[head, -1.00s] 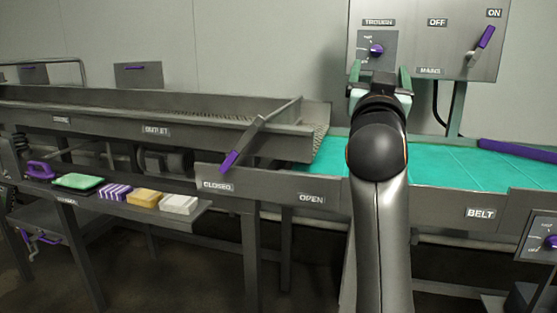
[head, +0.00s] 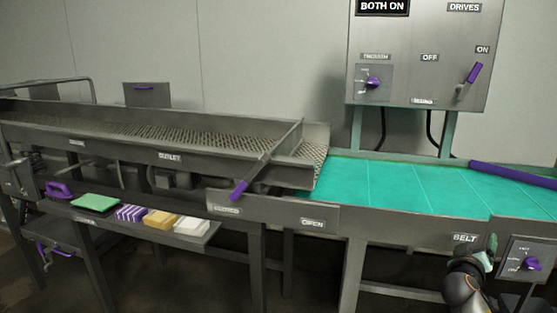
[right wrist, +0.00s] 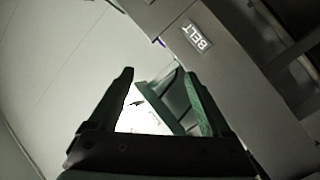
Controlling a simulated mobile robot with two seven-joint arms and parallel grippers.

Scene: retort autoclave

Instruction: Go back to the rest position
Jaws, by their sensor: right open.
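My right gripper (head: 488,250) is low at the right of the head view, in front of the belt's side wall, beside the small knob box (head: 527,262). It is partly hidden by its own wrist. In the right wrist view its two fingers (right wrist: 160,90) stand apart with nothing between them. The BELT label (right wrist: 197,38) shows beyond the fingers, to the upper right. My left gripper is not in view.
The control panel (head: 420,80) has a purple knob and a purple-handled lever. The green belt (head: 400,190) runs below it. A trough (head: 110,140) with a purple-handled lever (head: 240,190) is at left. A shelf with sponges and brushes (head: 140,215) hangs below it.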

